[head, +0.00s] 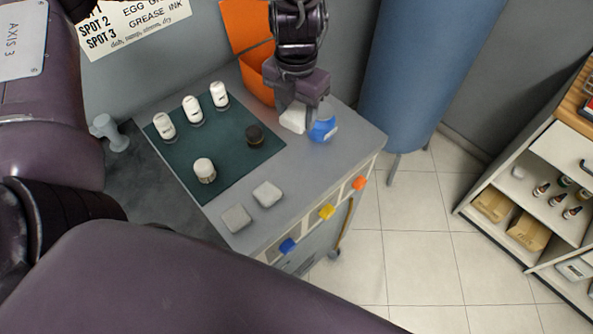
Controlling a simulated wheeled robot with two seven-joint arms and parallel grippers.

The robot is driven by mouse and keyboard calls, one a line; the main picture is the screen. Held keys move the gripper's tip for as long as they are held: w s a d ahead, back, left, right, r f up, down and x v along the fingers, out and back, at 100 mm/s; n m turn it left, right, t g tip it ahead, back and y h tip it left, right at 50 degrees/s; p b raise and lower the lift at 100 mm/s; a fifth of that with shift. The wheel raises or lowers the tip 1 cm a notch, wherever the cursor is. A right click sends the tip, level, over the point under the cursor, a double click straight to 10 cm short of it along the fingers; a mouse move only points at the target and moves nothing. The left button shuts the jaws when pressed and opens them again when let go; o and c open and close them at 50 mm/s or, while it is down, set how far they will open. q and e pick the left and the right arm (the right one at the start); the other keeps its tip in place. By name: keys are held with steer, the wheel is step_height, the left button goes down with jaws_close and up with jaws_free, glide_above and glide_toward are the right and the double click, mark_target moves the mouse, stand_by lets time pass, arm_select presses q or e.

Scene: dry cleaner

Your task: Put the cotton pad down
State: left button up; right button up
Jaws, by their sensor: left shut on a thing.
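My left gripper (305,108) points down over the far right part of the grey cabinet top (318,172). It is shut on a white cotton pad (292,118), which shows at the left side of the fingers. I cannot tell whether the pad touches the top. A round blue thing (322,131) is close beside the fingers, partly hidden by them. Two more squarish pads lie near the front edge: a white one (268,194) and a greyer one (237,218). My right gripper is not in view.
A dark green mat (222,150) carries several white-capped bottles (204,170) and a dark round pot (254,134). An orange bin (255,78) stands behind. A blue cylinder (420,70) stands right of the cabinet. The top between mat and right edge is mostly clear.

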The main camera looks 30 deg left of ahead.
arm_select(q)
steer(key=shift+a+r+m, duration=0.1)
steer(key=shift+r+m, duration=0.1)
steer(key=shift+m, duration=0.9)
steer(key=shift+f, duration=0.1)
steer(key=shift+s+f+m, duration=0.1)
steer(key=shift+f+m, duration=0.2)
steer(key=shift+f, duration=0.1)
steer(key=b, duration=0.3)
glide_above(295, 175)
step_height(295, 175, down, 15)
steer(key=shift+f, duration=0.2)
step_height(295, 175, down, 3)
steer(key=shift+s+r+b, duration=0.1)
steer(key=shift+b, duration=0.2)
steer(key=shift+f, duration=0.45)
